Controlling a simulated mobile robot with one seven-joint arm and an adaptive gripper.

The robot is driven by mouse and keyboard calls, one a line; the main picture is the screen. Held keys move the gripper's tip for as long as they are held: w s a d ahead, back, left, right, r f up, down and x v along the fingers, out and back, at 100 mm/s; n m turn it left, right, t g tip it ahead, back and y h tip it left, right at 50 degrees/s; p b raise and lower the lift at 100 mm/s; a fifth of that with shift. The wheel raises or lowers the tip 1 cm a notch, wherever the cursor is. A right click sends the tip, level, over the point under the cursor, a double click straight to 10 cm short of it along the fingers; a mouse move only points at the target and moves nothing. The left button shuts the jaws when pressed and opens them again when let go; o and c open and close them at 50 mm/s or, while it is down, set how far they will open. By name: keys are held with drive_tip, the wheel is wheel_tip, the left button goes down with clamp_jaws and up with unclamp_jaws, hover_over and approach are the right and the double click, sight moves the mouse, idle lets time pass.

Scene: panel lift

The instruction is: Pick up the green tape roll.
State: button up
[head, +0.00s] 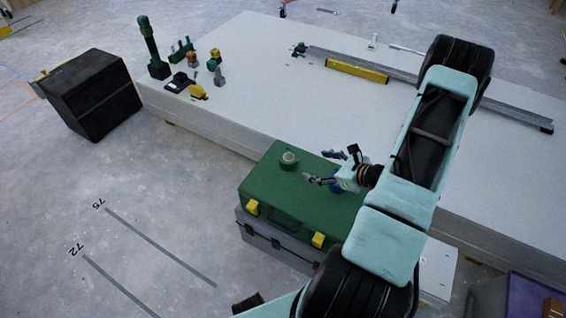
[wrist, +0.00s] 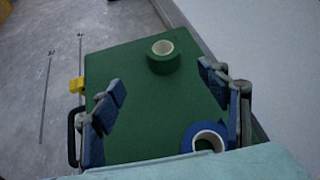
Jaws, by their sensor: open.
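The green tape roll (head: 289,160) lies flat on the lid of the green case (head: 272,196), towards its far edge. In the wrist view the green tape roll (wrist: 163,59) is beyond my fingertips, between their lines, with its pale core facing up. My gripper (head: 322,166) is open and empty, over the case to the right of the green roll. In the wrist view my gripper (wrist: 160,78) has its fingers spread wide. A blue tape roll (wrist: 204,137) lies on the case close to the right finger. In the head view it is mostly hidden behind the gripper.
The green case sits on a grey case (head: 270,240) beside a stack of white panels (head: 270,95). Tools, a yellow level (head: 357,71) and a long metal rail (head: 450,92) lie on the panels. A black box (head: 90,95) stands left. The floor at front left is clear.

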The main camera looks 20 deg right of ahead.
sight(292, 161)
drive_tip(key=w+f+m, duration=0.1)
drive_tip(key=a+f+m+t, duration=0.1)
drive_tip(key=w+a+f, duration=0.1)
drive_tip(key=f, duration=0.1)
drive_tip(key=shift+w+a+m+t+h+b, duration=0.2)
drive_tip(key=shift+w+m+t+h+b, duration=0.1)
drive_tip(key=shift+w+m+t+h, duration=0.1)
drive_tip(key=shift+w+a+f+m, duration=0.25)
drive_tip(key=shift+w+f+m, duration=0.05)
drive_tip(key=shift+w+f, duration=0.1)
drive_tip(key=b+x, duration=0.1)
drive_tip(key=x, duration=0.4)
drive_tip(key=shift+w, duration=0.15)
drive_tip(key=x, duration=0.1)
drive_tip(key=b+x, duration=0.1)
drive_tip(key=x, duration=0.1)
drive_tip(key=b+x, duration=0.1)
drive_tip(key=shift+w+d+f, duration=0.2)
drive_tip(key=shift+f, duration=0.15)
drive_tip(key=shift+w+a+f, duration=0.1)
drive_tip(key=shift+w, duration=0.35)
drive_tip(key=c, duration=1.4)
